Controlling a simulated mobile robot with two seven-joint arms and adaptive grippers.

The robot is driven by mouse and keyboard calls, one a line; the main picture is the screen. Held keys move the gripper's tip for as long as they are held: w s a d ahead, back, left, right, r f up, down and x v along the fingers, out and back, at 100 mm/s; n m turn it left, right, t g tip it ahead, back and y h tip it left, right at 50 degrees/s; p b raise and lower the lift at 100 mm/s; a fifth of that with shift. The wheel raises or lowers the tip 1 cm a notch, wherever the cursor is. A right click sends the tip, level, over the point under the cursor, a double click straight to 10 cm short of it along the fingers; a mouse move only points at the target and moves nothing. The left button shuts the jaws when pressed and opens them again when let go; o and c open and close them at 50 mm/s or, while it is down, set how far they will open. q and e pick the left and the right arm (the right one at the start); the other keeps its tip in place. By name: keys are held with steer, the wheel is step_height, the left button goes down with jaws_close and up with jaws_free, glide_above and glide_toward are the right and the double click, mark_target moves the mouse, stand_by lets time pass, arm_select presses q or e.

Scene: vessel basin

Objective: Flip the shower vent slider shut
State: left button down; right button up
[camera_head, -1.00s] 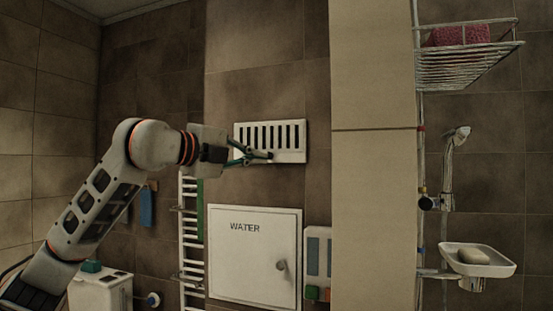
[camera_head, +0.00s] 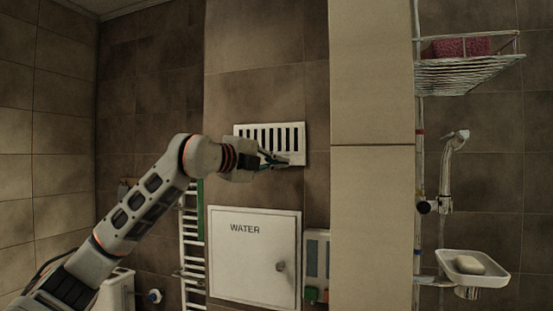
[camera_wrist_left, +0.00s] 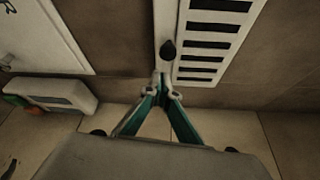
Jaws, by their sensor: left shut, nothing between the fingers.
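The shower vent (camera_head: 271,137) is a white plate with a row of dark upright slots on the brown tiled wall, above the water cabinet. In the left wrist view the vent (camera_wrist_left: 213,38) shows with its slots at upper right, and a dark slider knob (camera_wrist_left: 168,50) stands on its plain white strip. My left gripper (camera_head: 284,163) is at the vent's lower edge, toward its right end. In the left wrist view its green fingers (camera_wrist_left: 161,88) meet at the tips, shut and empty, close to the knob. I cannot tell whether they touch it. My right gripper is not in view.
A white cabinet door marked WATER (camera_head: 254,257) is below the vent. A beige tiled pillar (camera_head: 371,150) stands just right of it. A towel rail (camera_head: 191,240) is at lower left. A wire basket (camera_head: 467,65) and soap dish (camera_head: 473,265) are beyond the pillar.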

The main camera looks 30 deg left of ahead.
arm_select(q)
steer(key=shift+s+a+r, duration=0.1)
steer(key=shift+s+a, duration=0.05)
steer(key=shift+a, duration=0.45)
steer(key=shift+s+a+r, duration=0.1)
steer(key=shift+a, duration=0.5)
steer(key=shift+s, duration=0.1)
steer(key=shift+s+a, duration=0.15)
steer(key=shift+a, duration=0.7)
steer(key=shift+r, duration=0.1)
